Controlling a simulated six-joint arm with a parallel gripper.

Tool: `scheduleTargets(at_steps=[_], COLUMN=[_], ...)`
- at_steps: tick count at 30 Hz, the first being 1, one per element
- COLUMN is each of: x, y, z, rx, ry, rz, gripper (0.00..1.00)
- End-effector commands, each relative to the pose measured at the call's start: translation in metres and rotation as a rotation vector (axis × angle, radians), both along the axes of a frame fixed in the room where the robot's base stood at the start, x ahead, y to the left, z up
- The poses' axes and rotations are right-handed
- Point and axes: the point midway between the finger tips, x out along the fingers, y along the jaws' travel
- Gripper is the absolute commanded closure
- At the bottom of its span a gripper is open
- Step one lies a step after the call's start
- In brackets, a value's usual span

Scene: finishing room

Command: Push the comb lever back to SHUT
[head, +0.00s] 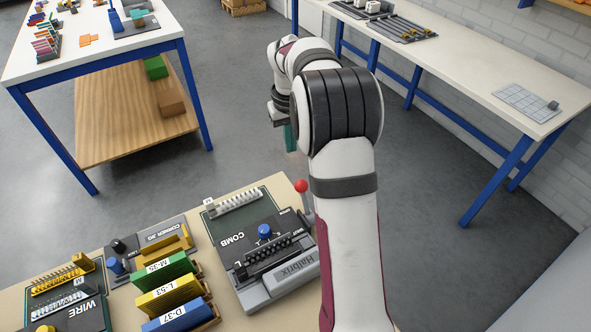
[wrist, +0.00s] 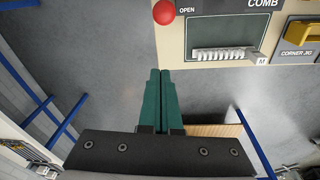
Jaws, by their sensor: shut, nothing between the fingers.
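The comb machine (head: 262,250) is a grey and black unit marked COMB and Halbrix, on the near bench. Its lever has a red ball knob (head: 301,186) on a grey stem, standing up at the machine's far right corner. In the wrist view the red knob (wrist: 164,12) shows at the top edge, beside the word OPEN (wrist: 187,10). The word SHUT is not in view there. My gripper (wrist: 160,72) has its teal fingers together and empty, over the floor beyond the bench edge, apart from the knob. In the head view the fingers (head: 290,138) are partly hidden by my arm.
The near bench (head: 217,318) also holds a corner jig (head: 163,236), a wire machine (head: 62,298) and coloured bins marked M-35, L-53 and D-37 (head: 172,293). A white comb strip (head: 235,203) lies at the comb machine's far edge. Open floor separates the other tables.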

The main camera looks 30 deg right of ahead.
Motion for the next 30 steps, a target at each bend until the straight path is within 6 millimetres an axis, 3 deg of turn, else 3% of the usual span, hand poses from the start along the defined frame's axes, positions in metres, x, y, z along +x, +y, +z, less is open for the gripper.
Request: scheduleTargets(at_steps=[11, 18, 30], x=[0.006, -0.026, -0.031], y=[-0.005, 0.002, 0.003], z=[-0.083, -0.072, -0.071], rx=[0.003, 0.001, 0.002], ry=[0.004, 0.0, 0.0], rz=[0.0, -0.001, -0.001], gripper=[1.0, 1.0, 1.0])
